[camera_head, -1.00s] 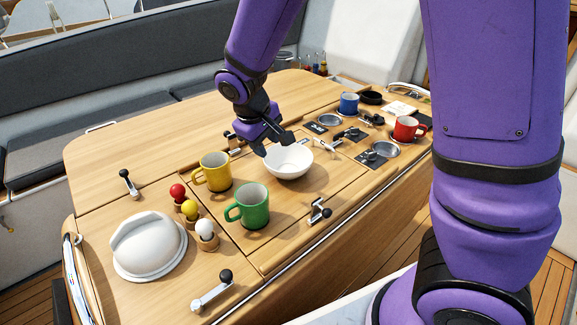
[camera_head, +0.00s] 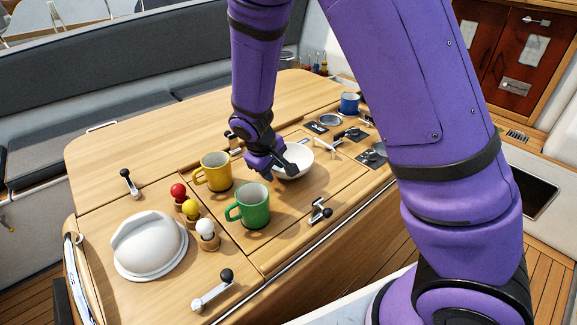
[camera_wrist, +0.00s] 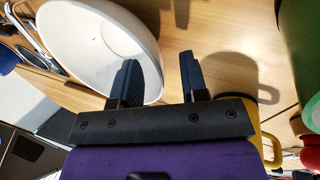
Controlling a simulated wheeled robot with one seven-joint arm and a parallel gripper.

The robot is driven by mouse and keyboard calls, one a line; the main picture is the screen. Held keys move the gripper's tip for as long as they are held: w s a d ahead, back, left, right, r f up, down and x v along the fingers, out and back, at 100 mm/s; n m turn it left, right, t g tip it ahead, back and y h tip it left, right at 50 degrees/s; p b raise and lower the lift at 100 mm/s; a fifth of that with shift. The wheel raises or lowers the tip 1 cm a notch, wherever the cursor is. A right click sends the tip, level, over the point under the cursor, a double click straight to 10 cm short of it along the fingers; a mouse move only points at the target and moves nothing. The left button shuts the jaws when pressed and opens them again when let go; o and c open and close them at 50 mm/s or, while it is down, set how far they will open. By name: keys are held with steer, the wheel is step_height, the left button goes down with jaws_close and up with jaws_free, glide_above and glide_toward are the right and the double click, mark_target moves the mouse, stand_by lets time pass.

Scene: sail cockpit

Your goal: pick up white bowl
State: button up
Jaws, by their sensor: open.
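The white bowl (camera_head: 297,160) stands upright on the wooden table, partly hidden behind my gripper in the head view. In the wrist view the white bowl (camera_wrist: 95,45) fills the upper left, with its rim close to the left finger. My gripper (camera_head: 279,170) is low at the bowl's near left side. In the wrist view my gripper (camera_wrist: 157,75) is open, with two dark fingers apart. The left finger overlaps the bowl's rim in the picture, and the right finger is outside the bowl. Whether either finger touches the rim I cannot tell.
A green mug (camera_head: 253,206) and a yellow mug (camera_head: 215,171) stand close on the left. Red, yellow and white knobs (camera_head: 190,208) and a white domed object (camera_head: 148,246) are further left. A blue mug (camera_head: 349,103) stands at the back right.

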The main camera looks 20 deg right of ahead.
steer(key=shift+w+d+f, duration=0.1)
steer(key=shift+d+f, duration=0.1)
steer(key=shift+f, duration=0.4)
steer(key=shift+c, duration=0.4)
jaws_close()
steer(key=shift+r, duration=0.1)
